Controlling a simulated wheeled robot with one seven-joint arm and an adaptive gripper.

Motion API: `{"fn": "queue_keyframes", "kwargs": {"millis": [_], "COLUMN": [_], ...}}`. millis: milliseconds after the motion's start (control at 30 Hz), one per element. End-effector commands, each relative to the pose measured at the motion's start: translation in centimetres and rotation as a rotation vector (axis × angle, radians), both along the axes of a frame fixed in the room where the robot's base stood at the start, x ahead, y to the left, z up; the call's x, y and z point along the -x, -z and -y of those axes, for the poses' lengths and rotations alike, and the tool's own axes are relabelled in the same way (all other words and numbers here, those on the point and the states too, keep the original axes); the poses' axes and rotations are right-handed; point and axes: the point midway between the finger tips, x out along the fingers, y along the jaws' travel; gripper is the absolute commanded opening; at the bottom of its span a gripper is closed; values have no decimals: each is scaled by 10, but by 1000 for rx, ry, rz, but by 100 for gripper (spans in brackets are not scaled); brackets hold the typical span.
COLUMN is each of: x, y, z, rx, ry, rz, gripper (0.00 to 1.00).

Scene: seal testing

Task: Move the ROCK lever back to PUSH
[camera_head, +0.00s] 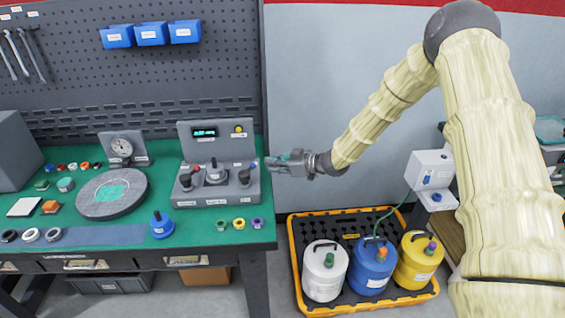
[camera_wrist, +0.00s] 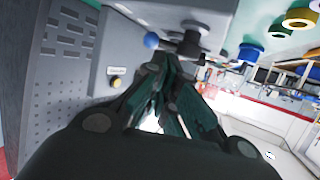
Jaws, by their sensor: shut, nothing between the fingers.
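The grey seal tester (camera_head: 219,190) stands at the right end of the green-topped bench. A small lever with a blue ball knob (camera_wrist: 151,40) shows at the top of the wrist view, on a dark shaft beside a grey housing. I take it for the ROCK lever; its label and setting cannot be read. My gripper (camera_head: 270,162) is at the right side of the tester, level with its controls. In the wrist view my gripper (camera_wrist: 180,75) has its fingers together and empty, close to the lever. I cannot tell whether they touch it.
Coloured rings lie along the tester's front. A yellow-edged tray (camera_head: 293,262) with white, blue and yellow containers is on the floor.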

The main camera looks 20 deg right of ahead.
Motion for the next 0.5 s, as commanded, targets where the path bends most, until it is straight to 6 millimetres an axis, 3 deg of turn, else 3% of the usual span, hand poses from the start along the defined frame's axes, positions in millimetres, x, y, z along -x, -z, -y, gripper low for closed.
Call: {"fn": "queue_keyframes", "kwargs": {"millis": [200,500], "x": [-19,-37], "y": [9,18], "z": [-24,-44], "rx": [0,0], "ry": [-1,-1], "rz": [0,0], "gripper": [0,0]}}
